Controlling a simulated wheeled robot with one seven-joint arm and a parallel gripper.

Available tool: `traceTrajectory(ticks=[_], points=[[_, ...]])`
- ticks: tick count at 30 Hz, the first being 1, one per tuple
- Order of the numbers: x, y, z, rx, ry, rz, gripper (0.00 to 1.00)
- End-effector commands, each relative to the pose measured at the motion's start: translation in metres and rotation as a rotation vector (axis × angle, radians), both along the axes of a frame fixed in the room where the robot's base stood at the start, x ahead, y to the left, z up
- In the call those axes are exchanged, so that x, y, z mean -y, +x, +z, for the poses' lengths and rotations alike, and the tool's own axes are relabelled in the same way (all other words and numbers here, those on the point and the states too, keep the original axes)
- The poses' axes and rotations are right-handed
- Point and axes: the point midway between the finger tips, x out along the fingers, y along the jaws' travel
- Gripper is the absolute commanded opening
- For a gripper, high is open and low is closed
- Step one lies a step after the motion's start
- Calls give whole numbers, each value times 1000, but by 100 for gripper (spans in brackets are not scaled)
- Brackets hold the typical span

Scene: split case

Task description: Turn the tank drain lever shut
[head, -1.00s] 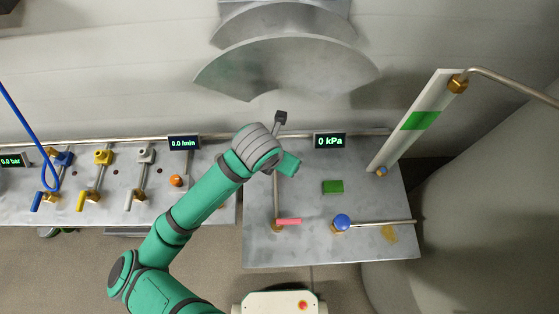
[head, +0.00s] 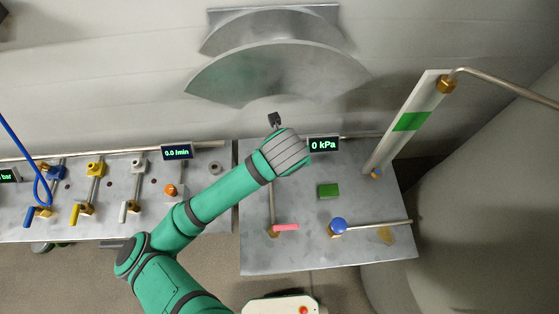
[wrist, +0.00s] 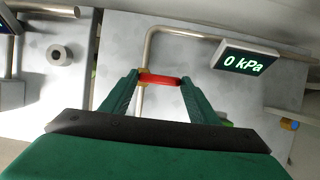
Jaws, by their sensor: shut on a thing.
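In the wrist view, the fingers of my gripper (wrist: 160,84) are shut on a red lever (wrist: 160,79) that lies crosswise between them. A small yellow part shows at its left end, beside an upright pipe (wrist: 149,48). In the head view my wrist covers the gripper and this lever. Another red-pink lever (head: 286,227) sits on a brass fitting at the front of the right panel, apart from my gripper. I cannot tell from any label which lever is the tank drain.
The right panel (head: 345,245) also carries a 0 kPa display (head: 323,144), a green block (head: 329,191) and a blue knob (head: 338,225). A slanted gauge (head: 410,122) stands at its right. The left panel (head: 150,227) holds several coloured valves.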

Motion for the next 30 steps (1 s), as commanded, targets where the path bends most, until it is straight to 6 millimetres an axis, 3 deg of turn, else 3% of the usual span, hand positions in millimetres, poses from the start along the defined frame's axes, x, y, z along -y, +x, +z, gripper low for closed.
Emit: traceTrajectory(ticks=[12,13,15,25,30], points=[[-1,0,0,0,-1,11,32],[-1,0,0,0,-1,11,57],[-1,0,0,0,-1,11,73],[-1,0,1,0,-2,9,73],[0,-2,16,2,-1,7,73]])
